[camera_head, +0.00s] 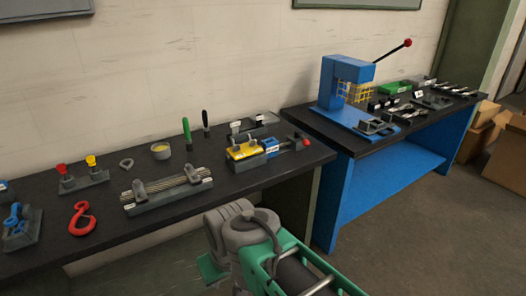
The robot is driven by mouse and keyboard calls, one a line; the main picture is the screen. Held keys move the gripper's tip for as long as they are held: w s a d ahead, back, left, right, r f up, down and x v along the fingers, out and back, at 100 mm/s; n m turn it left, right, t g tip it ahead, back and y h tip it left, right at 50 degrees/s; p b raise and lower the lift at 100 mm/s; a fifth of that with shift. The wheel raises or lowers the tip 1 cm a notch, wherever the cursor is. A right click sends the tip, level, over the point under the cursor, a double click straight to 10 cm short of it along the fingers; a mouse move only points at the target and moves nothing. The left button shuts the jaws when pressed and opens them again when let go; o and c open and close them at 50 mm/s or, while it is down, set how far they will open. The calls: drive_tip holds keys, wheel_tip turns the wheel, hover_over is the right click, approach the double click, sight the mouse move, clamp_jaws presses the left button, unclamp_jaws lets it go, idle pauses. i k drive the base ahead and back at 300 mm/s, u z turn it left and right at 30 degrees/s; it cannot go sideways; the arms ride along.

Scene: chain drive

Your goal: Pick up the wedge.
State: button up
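I cannot make out which object is the wedge; the small parts on the benches are too small to tell apart. My arm reaches in from the bottom edge, grey and green, in front of the near bench (90,215). My gripper (214,270) is at the arm's far end, low in front of that bench and apart from everything on it. The wrist hides most of it, so its fingers do not show clearly.
The near bench bears a red hook (82,217), a grey fixture with rods (167,191), a yellow-topped block (243,151), a small bowl (161,151) and upright green and black handles. A blue press (340,88) stands on the blue bench (385,185). Boxes (507,150) stand far right.

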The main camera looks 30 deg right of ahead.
sight(235, 124)
drive_tip(key=z, duration=0.45)
drive_tip(key=k, duration=0.55)
drive_tip(key=z, duration=1.2)
drive_tip(key=i, duration=0.8)
drive_tip(key=u, duration=0.75)
drive_tip(key=i, duration=0.35)
drive_tip(key=u, duration=0.4)
